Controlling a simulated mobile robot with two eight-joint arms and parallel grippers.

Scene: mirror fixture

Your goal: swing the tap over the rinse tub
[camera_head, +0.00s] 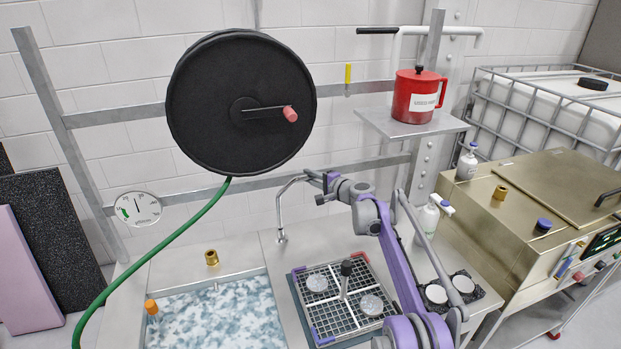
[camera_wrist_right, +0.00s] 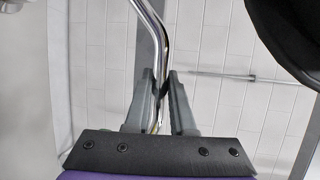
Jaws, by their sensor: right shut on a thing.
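The chrome tap (camera_head: 279,205) rises from its base on the steel counter, right of the water-filled tub. Its spout bends up and right to my right gripper (camera_head: 312,179). In the right wrist view the gripper (camera_wrist_right: 160,92) is shut on the tap's tube (camera_wrist_right: 151,40), which passes between the fingers. The tub (camera_head: 240,271) holds cloudy blue-white water; I take it for the rinse tub. The spout's end is hard to make out behind the gripper. My left gripper is not in view.
A grid rack (camera_head: 332,300) with round pieces sits right of the tub, below my right arm. A black hose reel (camera_head: 215,120) with a green hose (camera_head: 160,250) hangs behind. A red jug (camera_head: 408,100) stands on a shelf (camera_head: 390,125). A white bottle (camera_head: 428,220) stands behind my arm.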

